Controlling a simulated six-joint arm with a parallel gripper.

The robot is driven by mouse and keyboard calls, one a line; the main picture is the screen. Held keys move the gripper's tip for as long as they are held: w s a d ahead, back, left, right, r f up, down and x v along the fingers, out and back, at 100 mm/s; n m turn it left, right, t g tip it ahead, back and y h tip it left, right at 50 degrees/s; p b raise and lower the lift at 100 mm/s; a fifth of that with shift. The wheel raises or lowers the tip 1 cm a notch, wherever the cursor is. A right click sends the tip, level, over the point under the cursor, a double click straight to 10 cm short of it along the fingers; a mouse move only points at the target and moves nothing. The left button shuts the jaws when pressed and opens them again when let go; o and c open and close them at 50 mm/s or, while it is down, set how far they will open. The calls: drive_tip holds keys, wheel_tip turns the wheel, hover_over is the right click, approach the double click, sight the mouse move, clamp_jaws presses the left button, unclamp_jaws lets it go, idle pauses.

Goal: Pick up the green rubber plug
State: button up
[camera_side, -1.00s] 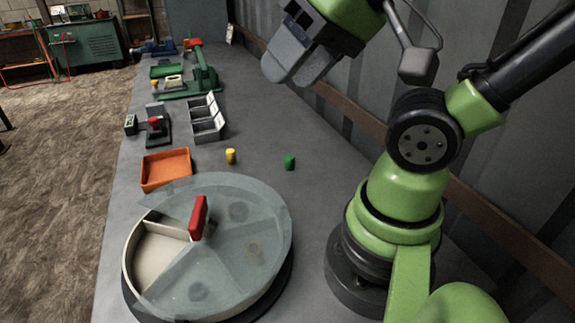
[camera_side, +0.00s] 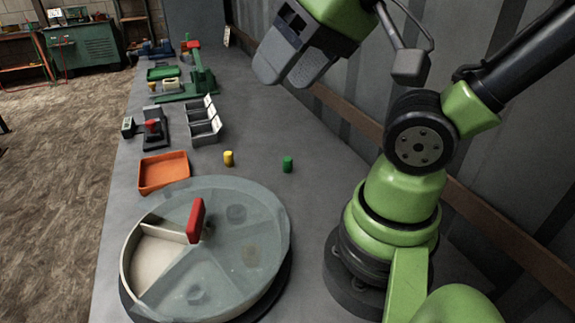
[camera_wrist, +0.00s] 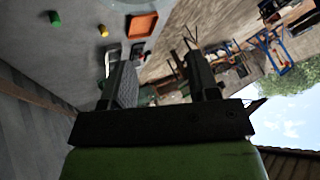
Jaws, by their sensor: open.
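The green rubber plug (camera_side: 287,164) stands upright on the grey bench, to the right of a yellow plug (camera_side: 228,158). In the wrist view the green plug (camera_wrist: 55,18) is near the top left corner, with the yellow plug (camera_wrist: 103,31) to its right. My gripper (camera_side: 279,78) is open and empty. It hangs well above the bench, up and behind the green plug in the side view. In the wrist view its two fingers (camera_wrist: 162,82) stand apart with nothing between them.
A round container (camera_side: 132,289) with a clear sectored lid and red handle stands at the front. An orange tray (camera_side: 164,172), grey bins (camera_side: 204,124) and a green press (camera_side: 203,75) line the bench's left side. A wall runs along the right. The bench around the green plug is clear.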

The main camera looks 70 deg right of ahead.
drive_tip(key=w+d+f+n+g+h, duration=0.2)
drive_tip(key=w+d+f+n, duration=0.1)
drive_tip(key=w+d+n, duration=0.3)
drive_tip(key=n+g, duration=0.5)
drive_tip(key=n, duration=0.5)
approach(286, 159)
drive_tip(key=shift+s+f, duration=0.35)
drive_tip(key=shift+s, duration=0.15)
wheel_tip(286, 159, down, 4)
drive_tip(key=shift+d+f, duration=0.15)
drive_tip(key=shift+f, duration=0.05)
drive_tip(key=shift+w+a+f, duration=0.1)
drive_tip(key=shift+w+f, duration=0.05)
drive_tip(key=shift+f, duration=0.85)
drive_tip(key=shift+w+a+f, duration=0.1)
drive_tip(key=shift+w+f, duration=0.05)
drive_tip(key=shift+f, duration=0.9)
drive_tip(key=shift+w+a+f, duration=0.1)
drive_tip(key=shift+w+f, duration=0.1)
drive_tip(key=shift+f, duration=0.8)
drive_tip(key=c, duration=1)
